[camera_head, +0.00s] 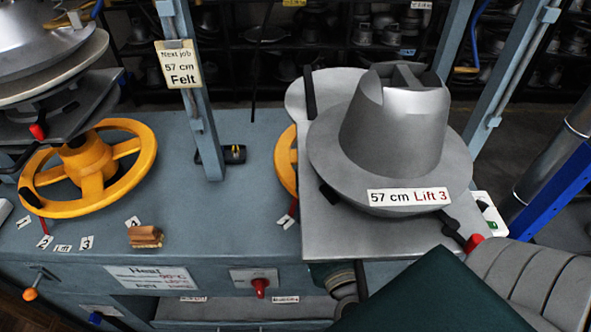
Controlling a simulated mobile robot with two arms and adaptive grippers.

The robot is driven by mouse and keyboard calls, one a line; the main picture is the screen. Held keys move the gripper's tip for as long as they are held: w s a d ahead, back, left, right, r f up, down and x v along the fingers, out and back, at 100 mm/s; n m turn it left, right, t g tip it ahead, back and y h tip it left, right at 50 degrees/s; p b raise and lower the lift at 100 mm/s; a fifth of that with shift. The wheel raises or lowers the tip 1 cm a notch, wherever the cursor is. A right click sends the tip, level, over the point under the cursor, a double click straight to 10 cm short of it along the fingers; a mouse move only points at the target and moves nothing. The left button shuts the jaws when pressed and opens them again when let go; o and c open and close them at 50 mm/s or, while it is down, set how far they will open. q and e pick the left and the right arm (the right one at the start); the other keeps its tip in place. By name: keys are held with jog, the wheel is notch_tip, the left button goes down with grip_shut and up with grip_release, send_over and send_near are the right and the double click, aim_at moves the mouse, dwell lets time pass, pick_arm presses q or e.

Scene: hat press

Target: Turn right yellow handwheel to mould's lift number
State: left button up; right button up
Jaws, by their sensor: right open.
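The right yellow handwheel (285,160) shows only as a narrow arc of rim at the left edge of a grey plate, which hides the rest. A red pointer tip (293,208) and a tag "1" (285,221) show below the arc. The other tags by this wheel are hidden. The grey hat mould (395,130) stands on the plate (335,225). Its label (408,197) reads "57 cm Lift 3". I cannot clearly make out my right gripper's fingertips or any contact with the wheel. My left gripper is not in view.
Another yellow handwheel (92,178) stands at the left, with tags 1, 2 and 3. A sign (178,65) reads "Next job 57 cm Felt". A black clamp with a red tip (472,242) sticks out from the plate's front right corner. The bench (215,215) between the wheels is mostly clear.

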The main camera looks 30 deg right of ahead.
jog(key=p+x, duration=0.1)
jog(key=x, duration=0.1)
jog(key=p+x, duration=0.1)
jog(key=x, duration=0.2)
jog(key=p+x, duration=0.1)
jog(key=x, duration=0.1)
jog(key=shift+w+r, duration=0.25)
jog(key=shift+w, duration=0.4)
jog(key=shift+c, duration=0.2)
grip_shut()
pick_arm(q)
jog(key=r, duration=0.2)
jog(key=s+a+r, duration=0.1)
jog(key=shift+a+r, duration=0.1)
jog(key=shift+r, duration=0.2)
